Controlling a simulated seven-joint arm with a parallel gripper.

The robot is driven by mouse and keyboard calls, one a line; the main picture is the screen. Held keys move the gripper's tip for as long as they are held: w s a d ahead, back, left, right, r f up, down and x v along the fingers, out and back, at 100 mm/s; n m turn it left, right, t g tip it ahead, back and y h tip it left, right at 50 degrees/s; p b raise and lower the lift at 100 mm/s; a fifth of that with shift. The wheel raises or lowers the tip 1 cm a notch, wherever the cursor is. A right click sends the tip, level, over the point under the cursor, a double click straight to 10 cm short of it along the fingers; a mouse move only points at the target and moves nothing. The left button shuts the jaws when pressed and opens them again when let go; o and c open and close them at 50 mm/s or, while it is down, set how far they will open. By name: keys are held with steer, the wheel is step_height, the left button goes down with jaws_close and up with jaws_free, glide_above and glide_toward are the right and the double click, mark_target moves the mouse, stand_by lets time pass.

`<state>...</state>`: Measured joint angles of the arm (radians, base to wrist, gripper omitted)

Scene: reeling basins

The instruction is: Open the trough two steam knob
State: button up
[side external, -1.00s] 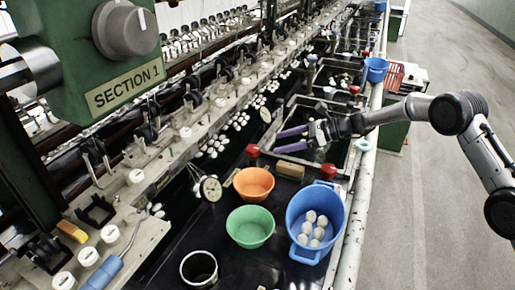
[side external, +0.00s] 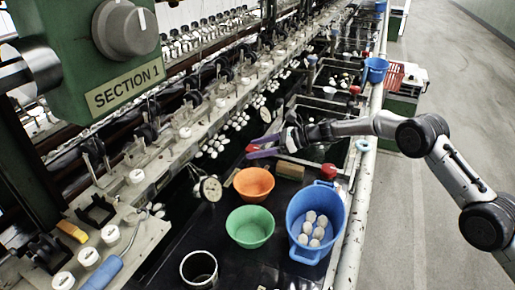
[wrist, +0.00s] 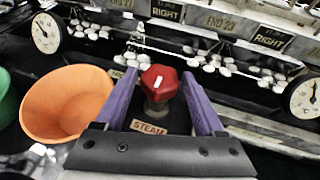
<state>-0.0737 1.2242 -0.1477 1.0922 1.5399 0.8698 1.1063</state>
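A red steam knob (wrist: 160,80) with a white mark stands on a short stem above a STEAM label (wrist: 149,128) in the wrist view. My gripper (wrist: 159,86) has two purple fingers, one on each side of the knob, with a visible gap on both sides. It is open and does not appear to touch the knob. In the side view my gripper (side external: 263,147) reaches in from the right at the knob (side external: 251,148), which the fingers partly hide. No trough number is readable on the knob.
An orange bowl (wrist: 66,102) is close on the left in the wrist view. A green bowl (side external: 250,227), a blue basin (side external: 298,218) of cocoons and another red knob (side external: 328,171) are nearer the side camera. Dial gauges (wrist: 46,33) and (wrist: 305,97) flank the knob.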

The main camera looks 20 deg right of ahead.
jaws_close()
steer(key=shift+w+r+n+g+y, duration=0.2)
steer(key=shift+n+g+y, duration=0.3)
steer(key=shift+n+g, duration=0.45)
steer(key=shift+w+a+n+g, duration=0.1)
steer(key=shift+w+n+g, duration=0.05)
steer(key=shift+n+g, duration=0.1)
steer(key=shift+d+n+g+y, duration=0.3)
steer(key=shift+n+g, duration=0.1)
steer(key=shift+g, duration=0.2)
jaws_free()
steer(key=o, duration=0.3)
steer(key=shift+a+f, duration=0.1)
steer(key=shift+f, duration=0.05)
steer(key=v, duration=1.4)
